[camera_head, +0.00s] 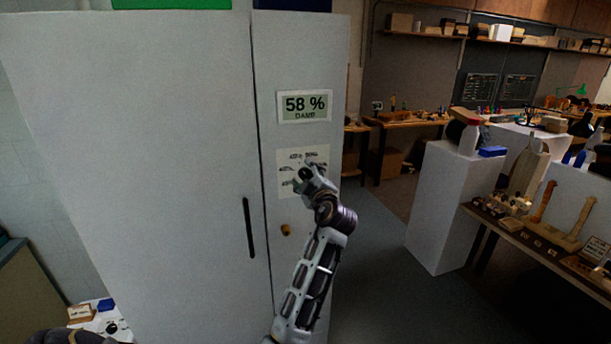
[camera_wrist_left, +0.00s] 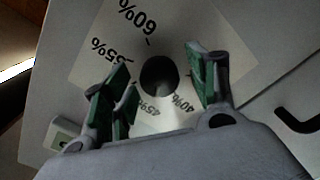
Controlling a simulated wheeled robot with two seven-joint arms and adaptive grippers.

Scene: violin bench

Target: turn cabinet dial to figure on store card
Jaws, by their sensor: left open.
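The tall white cabinet (camera_head: 150,150) fills the left and middle of the head view. A display (camera_head: 305,106) on it reads 58 % DAMP. Below is a white dial plate (camera_head: 318,155), partly hidden by my left gripper (camera_head: 307,182). In the left wrist view the dial knob (camera_wrist_left: 158,76) is a dark round shape between the green-padded fingers of my open left gripper (camera_wrist_left: 157,72). The fingers appear apart from the knob. Plate marks 60%, 55%, 45% and 40% show; the knob's pointer is too dark to read. I cannot make out a store card. My right gripper is out of view.
A black door handle (camera_head: 248,228) and a small brass-coloured piece (camera_head: 285,230) are on the cabinet below the plate. A white pedestal (camera_head: 445,205) and a bench with violin parts (camera_head: 545,240) stand at right. Grey floor (camera_head: 375,270) between is clear.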

